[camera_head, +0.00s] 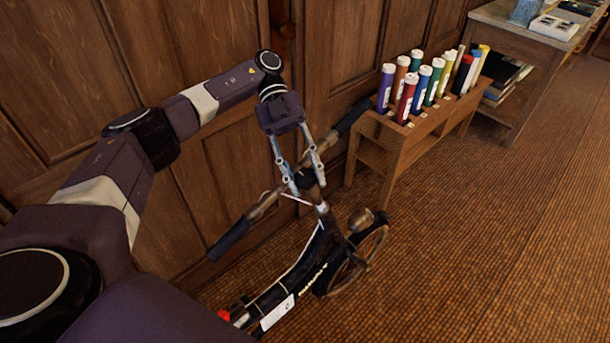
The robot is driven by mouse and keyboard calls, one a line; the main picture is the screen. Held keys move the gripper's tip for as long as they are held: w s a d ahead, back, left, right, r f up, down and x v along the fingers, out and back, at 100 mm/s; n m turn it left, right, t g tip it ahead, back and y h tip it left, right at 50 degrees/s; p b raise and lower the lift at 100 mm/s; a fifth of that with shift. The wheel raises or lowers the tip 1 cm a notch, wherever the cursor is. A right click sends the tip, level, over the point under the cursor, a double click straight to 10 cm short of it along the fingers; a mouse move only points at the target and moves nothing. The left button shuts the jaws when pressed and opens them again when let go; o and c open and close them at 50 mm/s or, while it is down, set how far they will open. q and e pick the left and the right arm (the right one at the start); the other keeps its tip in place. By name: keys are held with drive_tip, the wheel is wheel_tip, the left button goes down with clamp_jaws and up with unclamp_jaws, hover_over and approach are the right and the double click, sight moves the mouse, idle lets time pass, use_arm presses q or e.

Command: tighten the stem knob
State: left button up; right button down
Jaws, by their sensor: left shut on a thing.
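A small dark bicycle (308,267) stands by the wooden wall, with its handlebar (262,206) running from lower left to upper right. The dark stem knob (306,177) sits at the middle of the handlebar, on top of the stem. My left gripper (307,183) reaches down from above and is shut on the knob, one finger on each side. The fingers cover part of the knob, so its thread and seat cannot be made out. My right gripper is not in view.
A wooden rack (403,140) holding several coloured tubes stands right of the bicycle, close to the handlebar's far grip (352,116). A wooden table (520,45) stands at the upper right. The panelled wall (170,50) is close behind. The floor (480,230) at right is clear.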

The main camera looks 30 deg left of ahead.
sight(306, 177)
use_arm(q)
drive_tip(key=o, duration=1.2)
drive_tip(key=shift+r, duration=5)
drive_tip(key=shift+s+d, duration=0.1)
